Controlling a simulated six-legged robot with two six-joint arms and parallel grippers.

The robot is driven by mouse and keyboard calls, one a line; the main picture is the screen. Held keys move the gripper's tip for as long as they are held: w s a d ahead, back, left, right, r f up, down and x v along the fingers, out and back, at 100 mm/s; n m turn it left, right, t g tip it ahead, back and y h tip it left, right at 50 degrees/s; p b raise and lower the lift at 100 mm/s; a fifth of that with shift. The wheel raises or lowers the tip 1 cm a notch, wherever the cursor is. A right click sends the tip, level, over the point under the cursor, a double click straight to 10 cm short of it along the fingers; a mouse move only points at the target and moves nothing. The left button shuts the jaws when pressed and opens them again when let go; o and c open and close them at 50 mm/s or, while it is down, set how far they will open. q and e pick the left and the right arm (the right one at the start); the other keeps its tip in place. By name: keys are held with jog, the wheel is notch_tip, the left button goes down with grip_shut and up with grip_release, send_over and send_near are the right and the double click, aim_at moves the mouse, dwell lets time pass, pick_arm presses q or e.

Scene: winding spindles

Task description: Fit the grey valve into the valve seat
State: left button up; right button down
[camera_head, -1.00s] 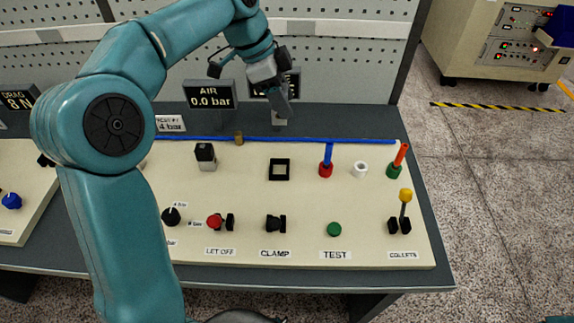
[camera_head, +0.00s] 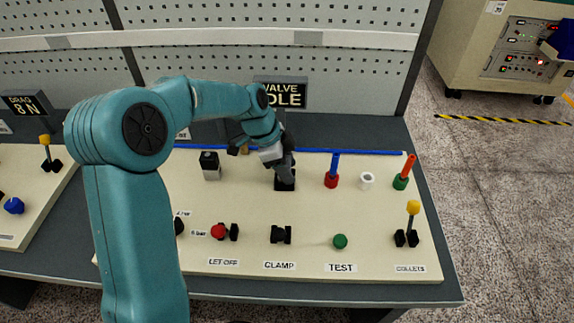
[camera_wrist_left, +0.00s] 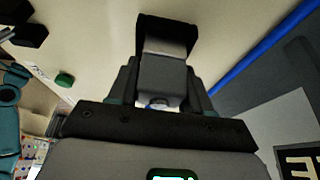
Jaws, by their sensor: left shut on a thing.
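My left gripper (camera_head: 284,172) points down over the black square valve seat (camera_head: 285,186) on the cream panel. It is shut on the grey valve, a grey block (camera_wrist_left: 162,80) between the fingers in the left wrist view. In that view the valve's far end is at the black seat (camera_wrist_left: 168,23), with a lighter grey band between them. I cannot tell how deep the valve sits in the seat. In the head view the gripper mostly hides the valve. My right gripper is not in view.
Right of the seat stand a red fitting with a blue stem (camera_head: 332,178), a white ring (camera_head: 367,181) and a green fitting with an orange stem (camera_head: 403,174). A black-topped block (camera_head: 211,167) stands to the left. A blue pipe runs behind.

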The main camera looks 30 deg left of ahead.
pick_arm(q)
jog(key=shift+f, duration=0.15)
jog(key=o, duration=1.1)
jog(key=shift+r, duration=0.4)
jog(key=v, duration=1.1)
jog(key=shift+s+a+r, duration=0.15)
jog(key=shift+r, duration=0.1)
jog(key=shift+r, duration=0.1)
